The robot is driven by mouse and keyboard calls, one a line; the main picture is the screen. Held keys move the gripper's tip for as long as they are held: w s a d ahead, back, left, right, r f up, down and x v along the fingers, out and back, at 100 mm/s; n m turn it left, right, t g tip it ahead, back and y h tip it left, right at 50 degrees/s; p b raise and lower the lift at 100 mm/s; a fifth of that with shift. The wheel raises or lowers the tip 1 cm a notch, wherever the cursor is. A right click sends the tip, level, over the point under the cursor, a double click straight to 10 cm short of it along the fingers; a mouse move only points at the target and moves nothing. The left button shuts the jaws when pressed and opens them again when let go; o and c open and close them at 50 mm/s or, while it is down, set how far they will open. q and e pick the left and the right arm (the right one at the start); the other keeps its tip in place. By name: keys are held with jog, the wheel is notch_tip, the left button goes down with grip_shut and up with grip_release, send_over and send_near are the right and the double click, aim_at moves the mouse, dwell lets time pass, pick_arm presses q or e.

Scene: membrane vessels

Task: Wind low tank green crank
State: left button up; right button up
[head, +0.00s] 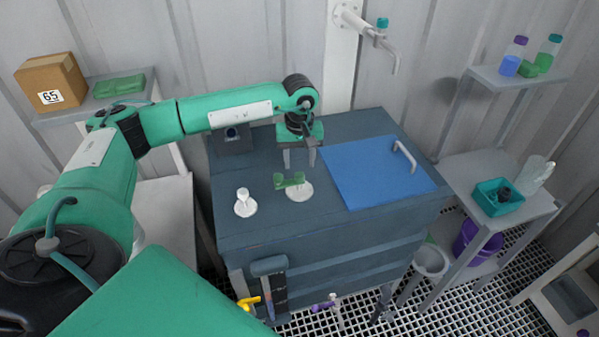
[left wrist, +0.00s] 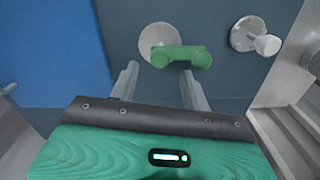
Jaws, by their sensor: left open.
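The green crank (head: 289,181) sits on a round white plate on top of the low dark blue-grey tank (head: 255,232). In the left wrist view the green crank (left wrist: 181,57) lies just beyond the fingertips, with its round plate behind it. My left gripper (head: 299,160) is open and empty, its fingers pointing down over the tank top behind the crank. In the left wrist view the two fingers of the left gripper (left wrist: 160,82) are spread apart, and the crank is not between them. My right gripper is not in view.
A white knob (head: 242,196) stands left of the crank. A blue lid (head: 365,172) with a grey handle covers the tank's right side. A wall tap (head: 385,40) hangs behind. A yellow handle (head: 248,303) and a purple one (head: 324,304) are low in front.

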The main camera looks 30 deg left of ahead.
aim_at(300, 174)
pick_arm(q)
notch_tip(300, 174, up, 9)
jog(key=b, duration=0.2)
jog(key=shift+r, duration=0.15)
dwell(0.3)
